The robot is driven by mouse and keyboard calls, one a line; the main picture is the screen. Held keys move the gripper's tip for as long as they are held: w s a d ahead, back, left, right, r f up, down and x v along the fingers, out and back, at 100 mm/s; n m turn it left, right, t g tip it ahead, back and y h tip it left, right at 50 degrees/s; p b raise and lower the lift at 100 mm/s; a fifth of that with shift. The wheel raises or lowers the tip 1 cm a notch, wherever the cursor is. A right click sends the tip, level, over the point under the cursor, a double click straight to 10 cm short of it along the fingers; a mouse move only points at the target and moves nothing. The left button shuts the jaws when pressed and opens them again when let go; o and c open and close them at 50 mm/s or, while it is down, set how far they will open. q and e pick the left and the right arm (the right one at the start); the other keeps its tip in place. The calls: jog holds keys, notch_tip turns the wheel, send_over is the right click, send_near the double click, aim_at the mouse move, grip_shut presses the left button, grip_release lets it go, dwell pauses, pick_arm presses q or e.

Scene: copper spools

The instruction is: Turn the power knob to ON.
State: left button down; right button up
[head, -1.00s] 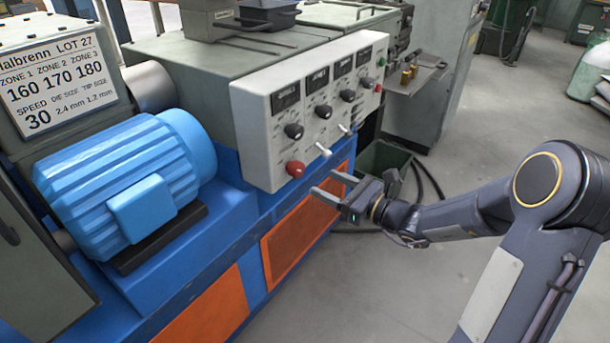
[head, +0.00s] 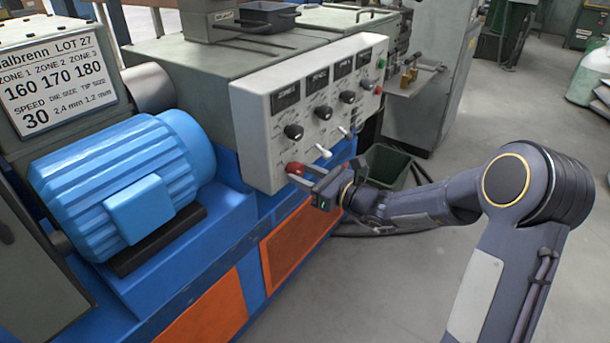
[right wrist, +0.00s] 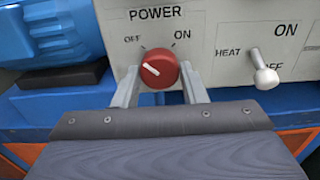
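The red power knob (head: 294,167) sits at the lower left of the white control panel (head: 258,150). In the right wrist view the knob (right wrist: 159,70) is under the word POWER, and its white mark points up and left towards OFF. ON is printed to its upper right. My right gripper (right wrist: 160,82) has one finger on each side of the knob, open, with small gaps seeming to show beside it. In the head view my right gripper (head: 299,173) is at the knob, partly covering it. My left gripper is not in view.
A white HEAT toggle (right wrist: 264,70) is right of the knob, with ON above and OFF below. A blue motor (head: 125,170) stands left. A dark green bin (head: 388,165) is behind my right arm.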

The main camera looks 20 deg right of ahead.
jog(key=c, duration=0.5)
jog(key=shift+r+m+p, duration=0.15)
jog(key=shift+m+p, duration=0.65)
jog(key=shift+p, duration=0.2)
jog(key=m+p, duration=1.3)
jog(key=p, duration=0.2)
jog(key=shift+s+r+p, duration=0.1)
jog(key=shift+r+p, duration=0.05)
jog(key=shift+p, duration=0.2)
jog(key=shift+f+m+p, duration=0.2)
jog(key=shift+m+p, duration=1.25)
jog(key=shift+m, duration=0.25)
jog(key=shift+a, duration=0.1)
jog(key=o, duration=1)
